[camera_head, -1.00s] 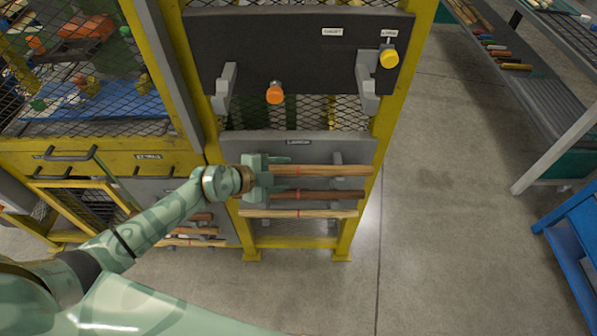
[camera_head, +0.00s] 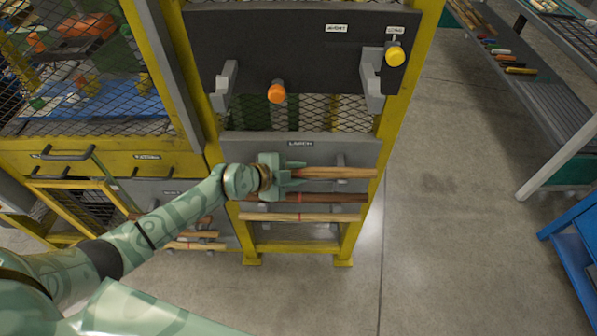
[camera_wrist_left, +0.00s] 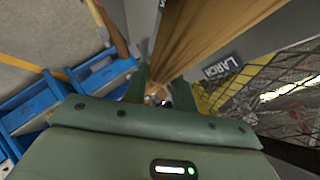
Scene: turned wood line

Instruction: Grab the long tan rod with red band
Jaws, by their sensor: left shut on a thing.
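The top tan rod (camera_head: 345,173) lies roughly level in front of the grey labelled panel. My left gripper (camera_head: 294,173) is shut on this rod near its left part, and the fingers hide that part, so no red band shows on it now. In the left wrist view the rod (camera_wrist_left: 205,35) runs away from between the fingers (camera_wrist_left: 160,92). Below it are a dark brown rod (camera_head: 335,198) and another tan rod (camera_head: 270,217), which has a small red band near its middle. My right gripper is not in view.
Grey hooks (camera_head: 374,85) and an orange-ended peg (camera_head: 277,93) stick out from the dark board above. A yellow frame (camera_head: 359,222) surrounds the rods. Shorter rods (camera_head: 195,246) lie lower left. The floor to the right (camera_head: 450,230) is clear up to a blue stand (camera_head: 577,235).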

